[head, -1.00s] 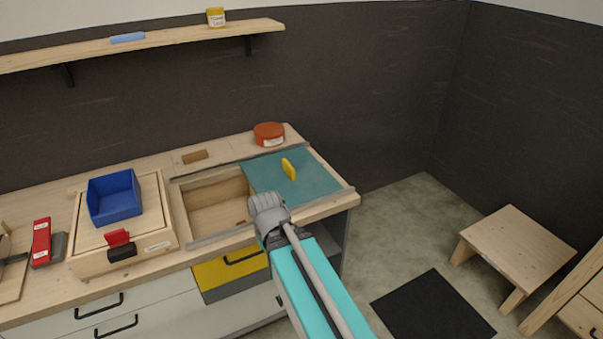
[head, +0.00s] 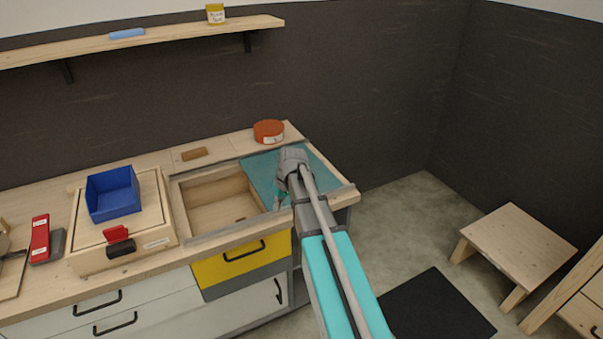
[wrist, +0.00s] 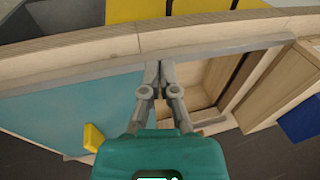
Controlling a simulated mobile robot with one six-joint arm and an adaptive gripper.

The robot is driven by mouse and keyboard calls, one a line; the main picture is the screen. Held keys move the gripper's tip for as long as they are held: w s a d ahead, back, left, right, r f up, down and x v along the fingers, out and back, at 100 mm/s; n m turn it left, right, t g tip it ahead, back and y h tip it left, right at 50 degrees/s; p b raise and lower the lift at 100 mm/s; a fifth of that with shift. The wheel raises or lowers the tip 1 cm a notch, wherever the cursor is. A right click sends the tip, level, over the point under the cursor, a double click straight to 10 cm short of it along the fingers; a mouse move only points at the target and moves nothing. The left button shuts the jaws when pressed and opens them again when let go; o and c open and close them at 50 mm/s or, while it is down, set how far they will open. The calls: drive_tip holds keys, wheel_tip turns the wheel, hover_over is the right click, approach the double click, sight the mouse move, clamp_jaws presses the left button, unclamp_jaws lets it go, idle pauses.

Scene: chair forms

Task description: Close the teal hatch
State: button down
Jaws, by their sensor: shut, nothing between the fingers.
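The teal hatch (head: 262,170) is a flat panel lying in a wooden frame in the countertop. It covers the right part of the opening, and the left part (head: 215,205) is uncovered. Its yellow handle (wrist: 93,137) shows in the wrist view; my arm hides it in the head view. My gripper (head: 279,203) is over the hatch's front left part. In the wrist view its fingers (wrist: 153,68) are together and empty, at the hatch edge beside the opening and near the front rail. I cannot tell whether they touch the panel.
A grey rail (head: 225,236) runs along the opening's front. A wooden box (head: 160,215) with a blue bin (head: 113,195) stands to the left. A red round tin (head: 269,131) and a small wooden block (head: 194,154) are behind. A yellow drawer (head: 225,268) is below.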

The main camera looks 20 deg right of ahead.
drive_tip(key=w+d, duration=0.4)
drive_tip(key=d, duration=0.1)
drive_tip(key=w+d+t+y, duration=0.1)
drive_tip(key=w+d, duration=0.3)
drive_tip(key=w+d+y, duration=0.1)
drive_tip(key=w+d, duration=0.4)
drive_tip(key=shift+d+r+t+b, duration=0.25)
drive_tip(key=shift+d+t+b, duration=0.1)
drive_tip(key=shift+t+b, duration=0.05)
drive_tip(key=n+t+y, duration=0.1)
drive_tip(key=t, duration=0.1)
approach(310, 168)
drive_tip(key=s+a+r, duration=0.2)
drive_tip(key=s+r, duration=0.1)
drive_tip(key=shift+a+f+b, duration=0.15)
drive_tip(key=shift+b, duration=0.25)
drive_tip(key=b+x, duration=0.7)
drive_tip(key=x, duration=0.2)
drive_tip(key=shift+s+f, duration=0.1)
drive_tip(key=shift+f, duration=0.05)
drive_tip(key=shift+a+f+b, duration=0.15)
drive_tip(key=shift+a+b, duration=0.2)
drive_tip(key=shift+a, duration=1.9)
